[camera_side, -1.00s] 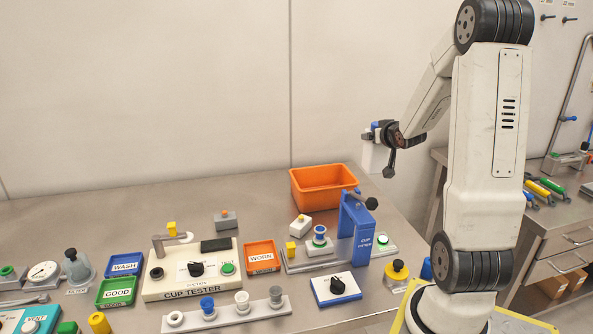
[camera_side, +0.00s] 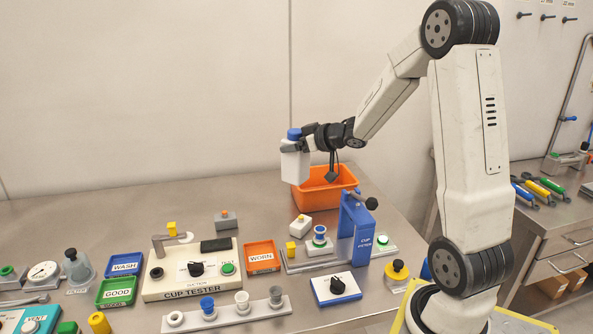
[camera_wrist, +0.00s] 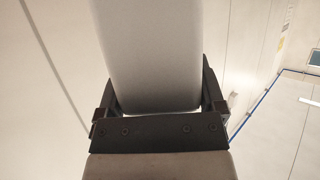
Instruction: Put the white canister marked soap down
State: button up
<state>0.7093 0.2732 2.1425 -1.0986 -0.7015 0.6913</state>
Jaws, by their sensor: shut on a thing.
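A white canister (camera_side: 295,164) with a blue cap is held in the air by my gripper (camera_side: 306,144). It looks upright in the side view, above the bench and in front of the orange bin's left part. In the wrist view the white canister (camera_wrist: 150,50) fills the middle, with the dark jaws of my gripper (camera_wrist: 158,100) closed on both its sides. No soap marking can be read in either view.
An orange bin (camera_side: 345,190) stands at the back of the steel bench (camera_side: 60,220). The blue cup seater (camera_side: 358,228), an orange WORN tray (camera_side: 262,256) and the cup tester (camera_side: 155,287) stand nearer. The bench's back left is clear.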

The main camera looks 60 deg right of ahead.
aim_at(292, 162)
jog(key=shift+w+a+f, duration=0.1)
jog(key=shift+a+f, duration=0.1)
jog(key=shift+f, duration=0.65)
jog(key=shift+w+a+f, duration=0.1)
jog(key=shift+a+f, duration=0.05)
jog(key=shift+f, duration=0.7)
jog(key=shift+w+a+f, duration=0.1)
jog(key=shift+a+f, duration=0.1)
jog(key=shift+f, duration=0.65)
jog(key=w+d+f, duration=0.5)
jog(key=w+f, duration=0.4)
jog(key=w, duration=0.3)
jog(key=shift+w+d, duration=0.15)
jog(key=shift+f, duration=0.15)
